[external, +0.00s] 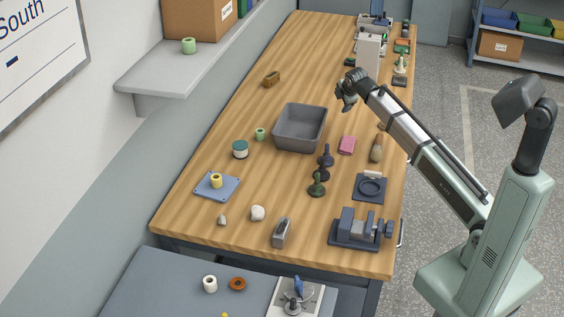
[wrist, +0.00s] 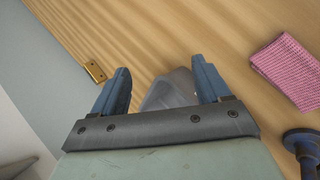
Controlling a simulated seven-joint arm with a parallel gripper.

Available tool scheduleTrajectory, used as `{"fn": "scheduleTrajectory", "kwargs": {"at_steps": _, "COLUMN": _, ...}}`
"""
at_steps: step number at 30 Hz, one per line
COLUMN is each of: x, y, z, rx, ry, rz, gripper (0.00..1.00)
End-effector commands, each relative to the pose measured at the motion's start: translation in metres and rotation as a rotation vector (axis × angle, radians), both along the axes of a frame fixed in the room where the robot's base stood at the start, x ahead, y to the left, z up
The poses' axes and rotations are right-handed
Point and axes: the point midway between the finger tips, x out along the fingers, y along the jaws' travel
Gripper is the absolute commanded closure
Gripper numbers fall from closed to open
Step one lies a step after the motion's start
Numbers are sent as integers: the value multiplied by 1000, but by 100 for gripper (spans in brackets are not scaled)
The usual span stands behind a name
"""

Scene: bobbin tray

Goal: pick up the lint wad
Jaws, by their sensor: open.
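The lint wad is most likely the small white, rounded lump (external: 257,213) on the near part of the wooden table in the external view. It stands apart from its neighbours, and I do not make it out in the wrist view. My gripper (external: 346,98) is above the table's right side, beyond the grey bin and far from the white lump. In the wrist view my gripper (wrist: 162,68) has its two blue fingers spread apart. A grey shape (wrist: 170,90) shows between and below them, probably the bin, partly hidden.
The grey bin (external: 276,137) stands mid-table, with a pink cloth (external: 347,145) and dark knobbed tools (external: 317,184) to its right. Near the lump are a small beige cone (external: 222,220), a grey plane-like tool (external: 282,233) and a blue plate (external: 207,190) with a yellow bobbin. A vise (external: 360,230) stands front right.

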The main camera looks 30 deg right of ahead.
Motion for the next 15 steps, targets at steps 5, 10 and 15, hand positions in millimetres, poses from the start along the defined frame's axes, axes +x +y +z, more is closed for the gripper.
{"fn": "scheduleTrajectory", "kwargs": {"at_steps": 5, "x": -12, "y": 96, "z": 2, "rx": 13, "ry": 90, "rz": 121, "gripper": 24}}
{"fn": "scheduleTrajectory", "kwargs": {"at_steps": 10, "x": -34, "y": 179, "z": 4, "rx": 18, "ry": 177, "rz": 230, "gripper": 24}}
{"fn": "scheduleTrajectory", "kwargs": {"at_steps": 15, "x": -66, "y": 260, "z": 8, "rx": 14, "ry": 267, "rz": 345, "gripper": 24}}
